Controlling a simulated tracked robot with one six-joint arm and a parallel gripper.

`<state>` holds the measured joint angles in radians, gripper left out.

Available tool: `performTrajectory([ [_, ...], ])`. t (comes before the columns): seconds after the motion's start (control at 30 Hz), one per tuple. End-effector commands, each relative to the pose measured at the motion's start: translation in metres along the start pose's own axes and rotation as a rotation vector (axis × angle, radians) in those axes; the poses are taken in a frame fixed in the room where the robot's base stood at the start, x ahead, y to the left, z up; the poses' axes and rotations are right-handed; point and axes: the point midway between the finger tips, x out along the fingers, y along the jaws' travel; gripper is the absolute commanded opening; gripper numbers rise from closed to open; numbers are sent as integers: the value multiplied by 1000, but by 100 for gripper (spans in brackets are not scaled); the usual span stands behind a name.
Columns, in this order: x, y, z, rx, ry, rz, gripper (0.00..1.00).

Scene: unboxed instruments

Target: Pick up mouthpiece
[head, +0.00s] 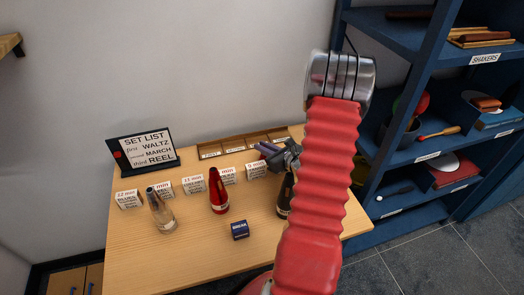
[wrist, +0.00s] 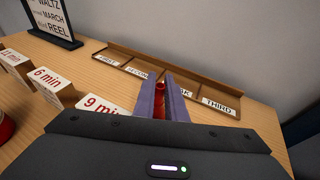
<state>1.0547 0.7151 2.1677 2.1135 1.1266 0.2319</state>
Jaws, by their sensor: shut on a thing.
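My gripper (head: 270,150) is over the back of the wooden table, near the slotted tray. In the wrist view its two purple fingers (wrist: 161,100) are shut on a narrow red piece, taken as the mouthpiece (wrist: 160,88). Only its upper part shows between the fingers; the rest is hidden. The fingers are in front of the wooden tray (wrist: 120,53), whose labels read FIRST, SECOND, one partly covered, and THIRD. I cannot tell the height of the piece above the table. In the head view the held piece cannot be made out.
A clear bottle (head: 161,212), a red bottle (head: 218,192) and a dark bottle (head: 285,197) stand on the table, with a small dark blue box (head: 240,230). White minute cards (head: 193,184) line up behind. A set-list sign (head: 143,150) stands back left. Blue shelves (head: 430,160) stand right.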

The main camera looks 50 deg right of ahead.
Motion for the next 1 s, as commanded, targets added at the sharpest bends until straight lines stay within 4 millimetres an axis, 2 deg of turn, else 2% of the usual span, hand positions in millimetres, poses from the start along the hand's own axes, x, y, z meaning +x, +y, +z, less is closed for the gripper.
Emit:
performTrajectory([
  [0.63, -24, 0, 78, -3, -3, 0, 0],
  [0.8, -27, 0, 88, -1, -1, 0, 0],
  [1.0, -28, 0, 89, -1, 0, 0, 0],
])
